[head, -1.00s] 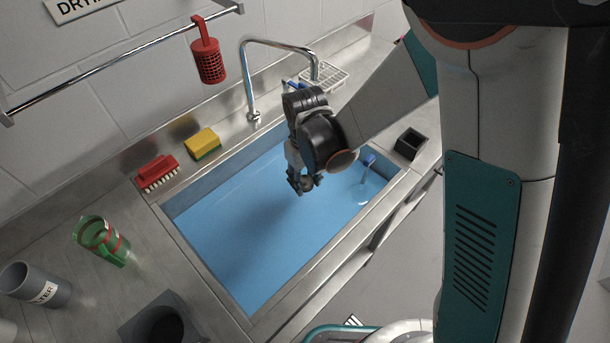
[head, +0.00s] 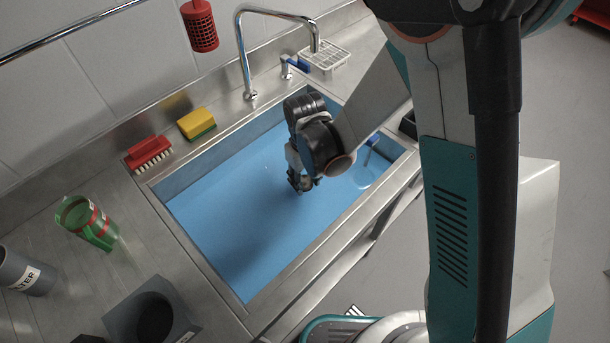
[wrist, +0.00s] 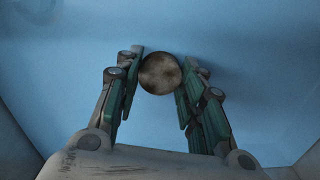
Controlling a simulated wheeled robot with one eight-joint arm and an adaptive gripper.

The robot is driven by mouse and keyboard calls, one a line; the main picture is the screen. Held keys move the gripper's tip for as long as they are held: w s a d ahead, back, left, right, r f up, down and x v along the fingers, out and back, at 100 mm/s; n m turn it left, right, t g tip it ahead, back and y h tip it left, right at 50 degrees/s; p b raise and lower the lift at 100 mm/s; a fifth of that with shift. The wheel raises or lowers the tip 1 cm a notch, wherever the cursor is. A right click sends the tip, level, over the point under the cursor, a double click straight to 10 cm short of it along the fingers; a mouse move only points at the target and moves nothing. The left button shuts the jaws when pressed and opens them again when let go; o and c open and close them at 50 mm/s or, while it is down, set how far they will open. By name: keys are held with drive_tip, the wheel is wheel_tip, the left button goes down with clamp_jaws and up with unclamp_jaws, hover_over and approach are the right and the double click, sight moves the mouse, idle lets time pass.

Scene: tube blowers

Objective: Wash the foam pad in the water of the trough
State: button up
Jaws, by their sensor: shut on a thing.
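The trough (head: 222,150) is a steel basin set in the counter, filled with blue water (head: 240,215). My gripper (head: 299,184) points down over the middle to right part of the trough, low at the water. In the wrist view my gripper (wrist: 158,82) is shut on a round, mottled brown piece, which looks like the foam pad (wrist: 160,73), held between the fingertips. The blue water fills the view behind it. In the head view the fingers and arm mostly hide the pad. I cannot tell how deep it is in the water.
A tall faucet (head: 241,50) stands behind the trough. A yellow-green sponge (head: 197,124) and red brush (head: 148,154) lie on the back ledge. A blue-handled item (head: 373,140) stands at the trough's right end.

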sight(302, 200)
drive_tip(key=shift+f+b, duration=2)
drive_tip(key=shift+f, duration=1)
drive_tip(key=shift+s+a, duration=0.1)
drive_tip(key=shift+s+a, duration=0.3)
drive_tip(key=shift+s, duration=0.05)
drive_tip(key=shift+w+d+b, duration=0.15)
drive_tip(key=shift+b, duration=0.15)
drive_tip(key=shift+w+d, duration=0.3)
drive_tip(key=shift+a, duration=0.1)
drive_tip(key=shift+s+a+b, duration=0.3)
drive_tip(key=shift+s+a, duration=0.05)
drive_tip(key=shift+s, duration=0.1)
